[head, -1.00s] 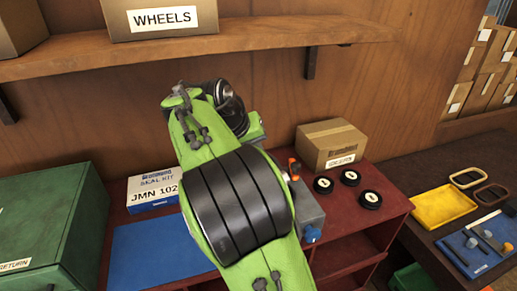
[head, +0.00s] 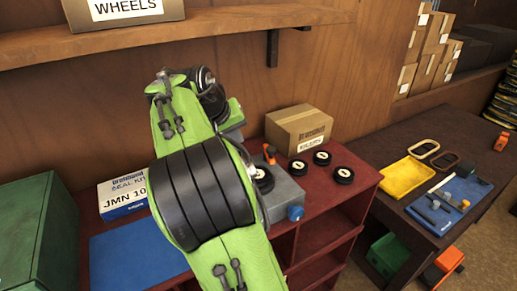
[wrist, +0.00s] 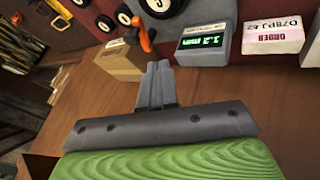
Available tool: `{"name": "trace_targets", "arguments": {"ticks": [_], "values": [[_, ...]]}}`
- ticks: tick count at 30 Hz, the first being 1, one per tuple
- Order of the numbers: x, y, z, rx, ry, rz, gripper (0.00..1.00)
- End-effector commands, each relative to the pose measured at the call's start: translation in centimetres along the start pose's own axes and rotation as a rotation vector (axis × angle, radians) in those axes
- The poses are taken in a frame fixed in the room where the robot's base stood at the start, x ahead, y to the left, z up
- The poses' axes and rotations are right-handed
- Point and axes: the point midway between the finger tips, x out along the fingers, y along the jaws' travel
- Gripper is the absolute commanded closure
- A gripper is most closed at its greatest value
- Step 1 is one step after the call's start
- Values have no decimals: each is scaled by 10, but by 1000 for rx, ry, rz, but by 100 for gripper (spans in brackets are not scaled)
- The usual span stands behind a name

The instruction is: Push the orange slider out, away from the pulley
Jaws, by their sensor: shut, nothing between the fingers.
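The orange slider (head: 269,153) stands at the back of a grey block (head: 286,200) with a blue knob, close behind the black pulley (head: 263,181). In the wrist view the orange slider (wrist: 144,38) is just beyond the fingertips, with the pulley (wrist: 161,4) cut off by the top edge. My gripper (wrist: 158,66) is shut and empty, its tips pointing toward the slider. I cannot tell whether they touch it. In the head view my arm hides the gripper and part of the block.
A cardboard box (head: 299,130) stands behind several loose black wheels (head: 322,158) on the red bench. A gauge (wrist: 204,43) with a green display and a white-pink box (wrist: 274,38) show in the wrist view. A shelf (head: 210,35) hangs above; a dark side table (head: 400,210) stands right.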

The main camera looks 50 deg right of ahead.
Motion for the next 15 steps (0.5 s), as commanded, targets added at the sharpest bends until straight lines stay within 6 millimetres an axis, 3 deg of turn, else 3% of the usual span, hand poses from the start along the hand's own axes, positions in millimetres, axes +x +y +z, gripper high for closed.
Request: {"name": "trace_targets", "arguments": {"ticks": [12, 15], "values": [[94, 0, 3, 3, -7, 1, 100], [101, 18, 3, 7, -4, 2, 100]]}}
